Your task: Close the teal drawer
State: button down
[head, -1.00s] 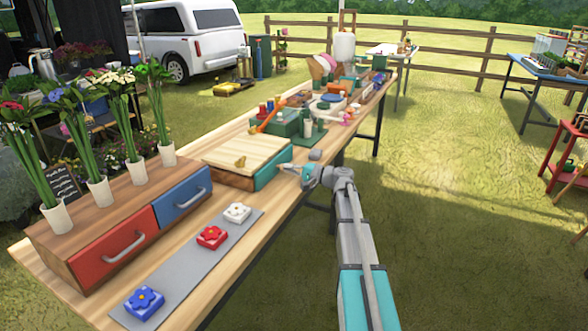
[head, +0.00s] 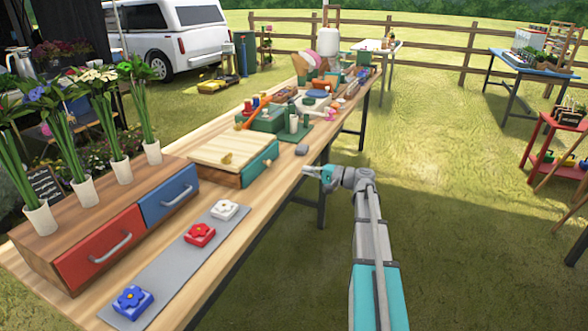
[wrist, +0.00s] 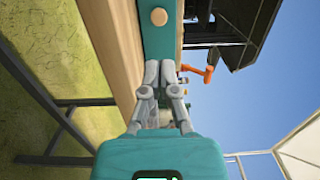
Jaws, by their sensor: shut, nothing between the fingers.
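The teal drawer (head: 259,164) is in a low wooden box (head: 214,172) with a pale lid, on the long table. Its front looks flush with the box; no clear gap shows. It has a round wooden knob (head: 267,163). My gripper (head: 305,171) is shut and empty, to the right of the drawer front and apart from it, by the table's edge. In the wrist view the teal front (wrist: 160,43) with its knob (wrist: 159,17) lies ahead of the closed fingertips (wrist: 159,70). The drawer's inside is hidden.
A wooden cabinet with a red drawer (head: 100,248) and a blue drawer (head: 168,195) stands nearer, with flower vases on top. A grey mat (head: 172,262) holds flower blocks. A grey stone (head: 302,149) lies near my gripper.

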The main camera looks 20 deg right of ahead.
jog(key=shift+v, duration=1.35)
